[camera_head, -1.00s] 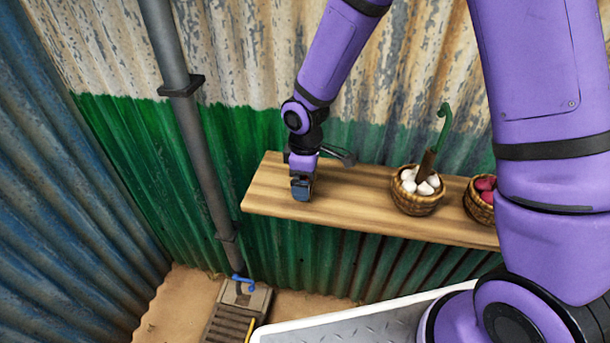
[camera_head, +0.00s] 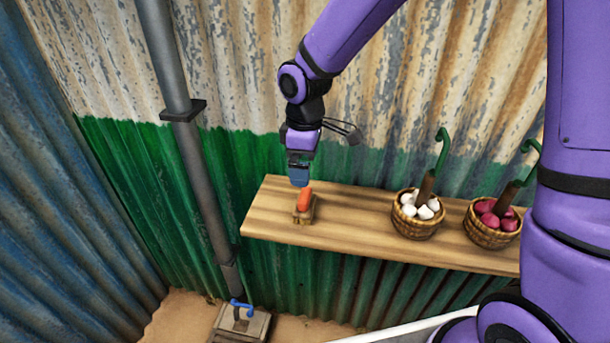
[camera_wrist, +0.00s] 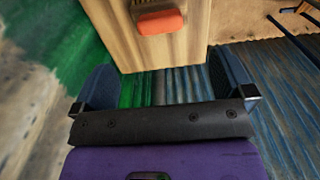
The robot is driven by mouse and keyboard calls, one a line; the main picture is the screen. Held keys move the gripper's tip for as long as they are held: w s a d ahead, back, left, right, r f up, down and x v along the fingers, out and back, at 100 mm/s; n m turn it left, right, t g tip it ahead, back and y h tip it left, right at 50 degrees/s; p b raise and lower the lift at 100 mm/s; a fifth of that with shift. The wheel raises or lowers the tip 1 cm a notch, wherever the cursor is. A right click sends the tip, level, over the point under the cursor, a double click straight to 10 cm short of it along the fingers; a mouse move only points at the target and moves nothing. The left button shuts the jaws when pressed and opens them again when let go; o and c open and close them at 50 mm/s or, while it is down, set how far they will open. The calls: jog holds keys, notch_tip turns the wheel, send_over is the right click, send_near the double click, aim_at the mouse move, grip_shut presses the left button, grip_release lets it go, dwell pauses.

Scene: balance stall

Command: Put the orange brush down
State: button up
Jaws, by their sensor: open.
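The orange brush (camera_head: 304,199) stands upright on the left part of the wooden shelf (camera_head: 352,212), with its orange part on top of a brownish lower part. In the wrist view the orange brush (camera_wrist: 160,21) shows beyond the fingers, near the end of the shelf (camera_wrist: 185,48). My gripper (camera_head: 299,181) is just above the brush in the head view, fingers pointing down. In the wrist view my gripper (camera_wrist: 165,88) is open, with nothing between its two blue fingers. The gripper appears clear of the brush.
A basket of white items (camera_head: 418,226) and a basket of dark red items (camera_head: 490,237), each with a green-handled tool, stand to the right on the shelf. A corrugated wall (camera_head: 400,170) is behind. A grey pipe (camera_head: 196,170) runs down at the left.

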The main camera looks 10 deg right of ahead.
jog(key=s+d+r+m+t, duration=0.1)
jog(key=s+d+r+m, duration=0.2)
jog(key=d+r, duration=0.35)
jog(key=s+d+r+m+t, duration=0.25)
jog(key=s+d+r, duration=0.2)
jog(key=r, duration=0.35)
jog(key=s+d+r+m+t, duration=0.1)
jog(key=s+d+r+m, duration=0.2)
jog(key=s, duration=0.4)
jog(key=s+d+r+m, duration=0.3)
jog(key=s+d+m, duration=0.2)
jog(key=s+d, duration=0.1)
jog(key=shift+s+r+t, duration=0.15)
jog(key=shift+s+t, duration=0.2)
jog(key=shift+s, duration=0.25)
